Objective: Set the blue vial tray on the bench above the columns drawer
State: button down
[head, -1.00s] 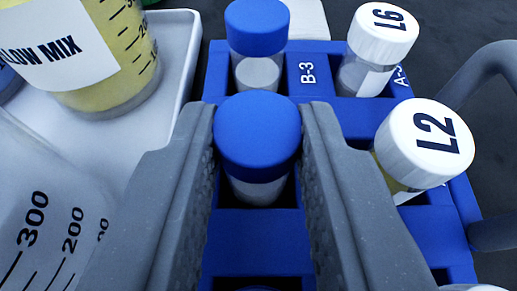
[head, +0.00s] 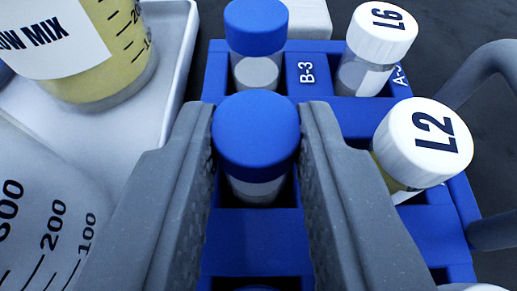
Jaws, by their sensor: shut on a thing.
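The blue vial tray (head: 300,235) fills the middle and right of the head view, seen from above. My gripper (head: 256,112) is over it, with its grey fingers on either side of a blue-capped vial (head: 257,140) standing in a slot. It is shut and the tray keeps its place under it; the exact contact is hidden. Another blue-capped vial (head: 256,40) stands behind, by the B-3 mark. White-capped vials L6 (head: 378,45) and L2 (head: 420,145) stand on the right. The bench spot and the columns drawer cannot be made out.
A white tray (head: 172,100) on the left carries a bottle of yellow liquid (head: 75,50) with a MIX label. A graduated clear vessel (head: 50,215) is at lower left, close to my gripper. A grey curved bar (head: 480,85) is at the right. Dark surface shows at top right.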

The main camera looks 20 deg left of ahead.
jog(key=c, duration=1.1)
grip_release()
jog(key=shift+c, duration=0.2)
jog(key=shift+r, duration=0.1)
